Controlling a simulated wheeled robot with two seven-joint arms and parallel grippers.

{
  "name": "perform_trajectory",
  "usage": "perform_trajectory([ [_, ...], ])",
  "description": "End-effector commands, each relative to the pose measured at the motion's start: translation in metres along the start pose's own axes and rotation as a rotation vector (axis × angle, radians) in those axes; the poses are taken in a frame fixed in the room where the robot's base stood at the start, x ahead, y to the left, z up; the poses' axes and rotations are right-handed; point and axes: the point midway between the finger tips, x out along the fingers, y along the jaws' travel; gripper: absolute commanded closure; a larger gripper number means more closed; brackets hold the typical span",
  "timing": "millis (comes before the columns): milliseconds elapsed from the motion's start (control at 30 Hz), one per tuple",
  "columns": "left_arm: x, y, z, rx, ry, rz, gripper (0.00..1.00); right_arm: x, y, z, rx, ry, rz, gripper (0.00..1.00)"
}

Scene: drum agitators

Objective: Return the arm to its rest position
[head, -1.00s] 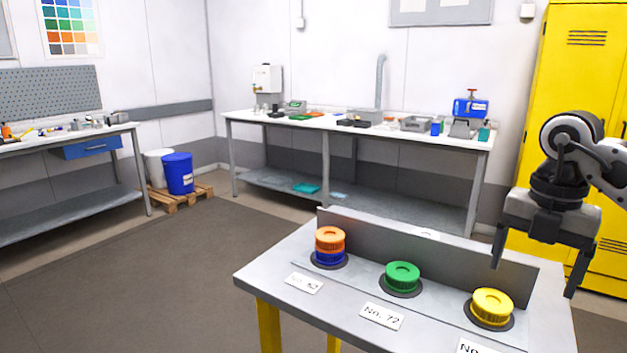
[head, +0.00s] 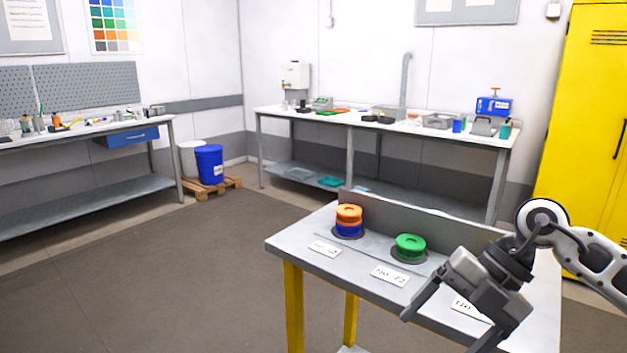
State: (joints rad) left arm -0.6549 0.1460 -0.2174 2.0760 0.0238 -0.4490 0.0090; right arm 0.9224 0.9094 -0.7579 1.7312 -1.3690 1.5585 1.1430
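My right gripper (head: 441,334) hangs in front of the right part of the small table (head: 310,256) in the head view. Its two fingers are spread apart with nothing between them, pointing down and left. An orange disc sits on a blue one (head: 348,229) at the left spot on the table. A green disc (head: 410,246) sits at the middle spot. The right spot, with its yellow disc, is hidden behind my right gripper and arm. My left gripper is not in view.
White number labels, one reading No. 72 (head: 390,276), lie along the table's front. A grey upright panel (head: 430,217) stands at its back. A yellow cabinet (head: 590,140) stands at the right. A long workbench (head: 330,121) lines the back wall. The floor at left is clear.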

Motion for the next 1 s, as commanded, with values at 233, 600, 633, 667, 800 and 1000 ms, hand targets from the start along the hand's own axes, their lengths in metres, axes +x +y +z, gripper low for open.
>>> perform_trajectory([
  [233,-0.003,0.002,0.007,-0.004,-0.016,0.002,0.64,0.081,0.091,-0.083,-0.012,0.382,0.781,0.17],
  [600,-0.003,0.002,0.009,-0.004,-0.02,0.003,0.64,0.13,0.012,-0.015,1.136,0.07,1.545,0.17],
  [633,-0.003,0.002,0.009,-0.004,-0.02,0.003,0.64,0.141,-0.006,-0.012,1.242,0.022,1.531,0.17],
  [667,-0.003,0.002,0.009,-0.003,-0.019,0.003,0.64,0.153,-0.024,-0.012,1.34,-0.021,1.508,0.17],
  [800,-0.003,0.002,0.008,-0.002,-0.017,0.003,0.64,0.202,-0.094,-0.027,1.69,-0.166,1.353,0.17],
  [1000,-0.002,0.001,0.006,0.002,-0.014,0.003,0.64,0.236,-0.142,-0.054,1.913,-0.243,1.186,0.17],
])
